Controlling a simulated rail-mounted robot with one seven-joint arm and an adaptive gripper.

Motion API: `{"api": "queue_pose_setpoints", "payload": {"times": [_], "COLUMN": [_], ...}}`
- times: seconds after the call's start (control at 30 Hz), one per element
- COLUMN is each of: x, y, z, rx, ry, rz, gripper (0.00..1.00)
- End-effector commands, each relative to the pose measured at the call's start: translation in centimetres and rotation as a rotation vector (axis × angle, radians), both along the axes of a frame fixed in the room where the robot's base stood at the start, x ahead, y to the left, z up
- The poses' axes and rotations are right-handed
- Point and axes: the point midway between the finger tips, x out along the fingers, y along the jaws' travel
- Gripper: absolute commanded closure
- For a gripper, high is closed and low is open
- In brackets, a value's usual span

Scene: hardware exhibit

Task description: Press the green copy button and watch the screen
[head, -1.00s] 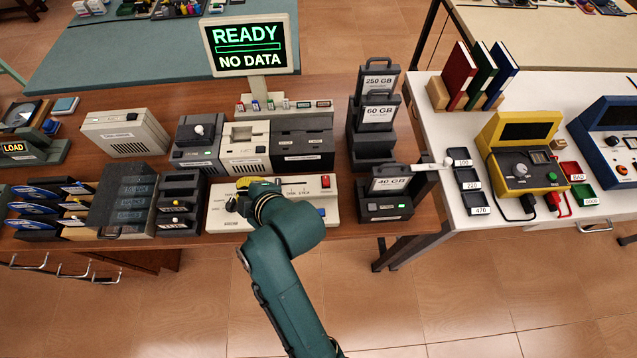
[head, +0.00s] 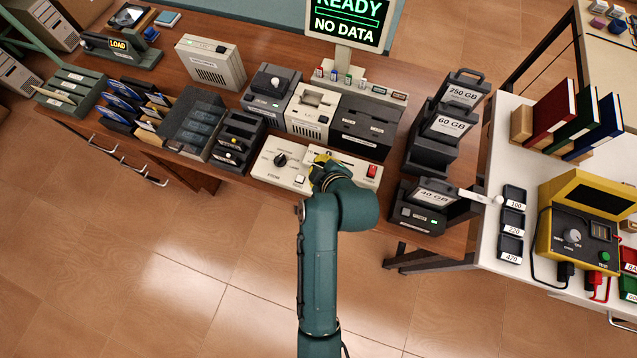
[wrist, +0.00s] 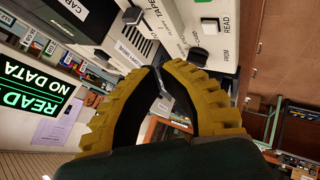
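The screen (head: 347,22) reads READY and NO DATA in green and white; its top is cut off in the head view. It shows upside down in the wrist view (wrist: 35,90). The cream console (head: 268,172) has a black knob (head: 280,160), a white button (head: 299,180) and a red switch (head: 371,171). My yellow gripper (head: 322,168) is over the middle of the console, right of the knob. In the wrist view its fingertips (wrist: 158,70) come together with nothing held. I cannot make out a green copy button; my gripper and arm hide part of the console.
Grey and cream drive units (head: 310,112) stand close behind the console. A 40 GB cartridge (head: 433,193) sits in a dock (head: 418,216) to the right. Dark racks (head: 238,140) stand to the left. The floor in front is clear.

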Motion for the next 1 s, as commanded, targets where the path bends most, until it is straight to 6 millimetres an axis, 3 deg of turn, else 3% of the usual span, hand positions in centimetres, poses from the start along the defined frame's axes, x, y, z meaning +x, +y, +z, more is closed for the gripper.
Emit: {"api": "queue_pose_setpoints", "payload": {"times": [0.03,0.1,0.4,1.0], "x": [0.0,0.0,0.0,0.0], "y": [0.0,0.0,0.0,0.0], "z": [-1.6,-2.7,-6.2,-6.5], "rx": [0.000,0.000,0.000,0.000], "ry": [0.000,0.000,-0.001,0.000], "rz": [0.000,0.000,-0.001,0.000], "gripper": [1.00,1.00,1.00,1.00]}}
